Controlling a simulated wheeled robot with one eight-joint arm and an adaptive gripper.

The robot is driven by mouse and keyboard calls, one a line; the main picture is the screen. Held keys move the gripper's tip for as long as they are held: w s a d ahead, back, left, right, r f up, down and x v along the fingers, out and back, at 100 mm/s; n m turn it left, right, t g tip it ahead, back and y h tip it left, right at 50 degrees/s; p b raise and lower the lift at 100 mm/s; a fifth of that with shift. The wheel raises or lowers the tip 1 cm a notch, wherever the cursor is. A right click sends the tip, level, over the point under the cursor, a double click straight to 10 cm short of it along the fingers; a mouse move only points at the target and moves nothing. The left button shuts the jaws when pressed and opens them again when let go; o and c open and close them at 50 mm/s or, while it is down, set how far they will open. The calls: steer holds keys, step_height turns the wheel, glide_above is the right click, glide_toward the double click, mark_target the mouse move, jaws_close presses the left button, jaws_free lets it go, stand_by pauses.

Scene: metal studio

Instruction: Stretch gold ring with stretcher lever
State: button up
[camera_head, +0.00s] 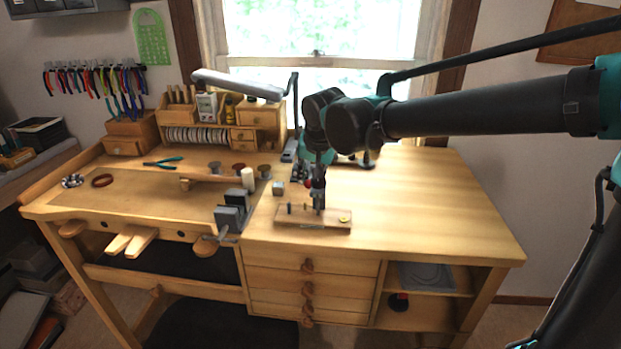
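A small wooden board (283,215) lies near the front edge of the bench, with short dark pegs standing on its left part. A small gold ring (344,219) appears to lie flat at the board's right end. My gripper (319,207) points down over the middle of the board, left of the gold ring and apart from it. Its fingers are small and dark here, so I cannot tell their opening or whether they hold anything. A dark metal tool with a red knob (307,184) stands just behind and left of my gripper; it may be the stretcher, partly hidden by my arm.
A grey vise (232,214) is clamped at the bench front, left of the board. A small metal block (279,188) sits behind the board. A wooden organizer (259,117) stands at the back. The bench's right side (430,205) is clear.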

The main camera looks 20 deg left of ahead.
steer(key=shift+f, duration=0.1)
jaws_close()
stand_by(0.4)
steer(key=shift+w+a+r+g+h, duration=0.15)
steer(key=shift+w+r+g, duration=0.1)
steer(key=shift+r+g, duration=0.3)
steer(key=shift+w+r+g+h, duration=0.15)
steer(key=shift+w+r+g, duration=0.05)
steer(key=shift+r+g, duration=0.35)
steer(key=shift+w+a+r+g+h, duration=0.2)
steer(key=shift+w+r+g, duration=0.15)
steer(key=shift+r+g, duration=0.2)
steer(key=shift+w+a+r+g+h, duration=0.1)
steer(key=shift+w+r+g+h, duration=0.1)
steer(key=shift+w+r+g, duration=0.3)
steer(key=shift+w+a+r, duration=0.2)
steer(key=shift+w+r, duration=0.3)
steer(key=shift+r, duration=0.25)
steer(key=shift+w+a+r, duration=0.15)
steer(key=shift+w+r, duration=0.2)
steer(key=shift+w, duration=0.15)
steer(key=shift+w+a+r, duration=0.15)
steer(key=shift+w+r, duration=0.15)
steer(key=shift+w, duration=0.25)
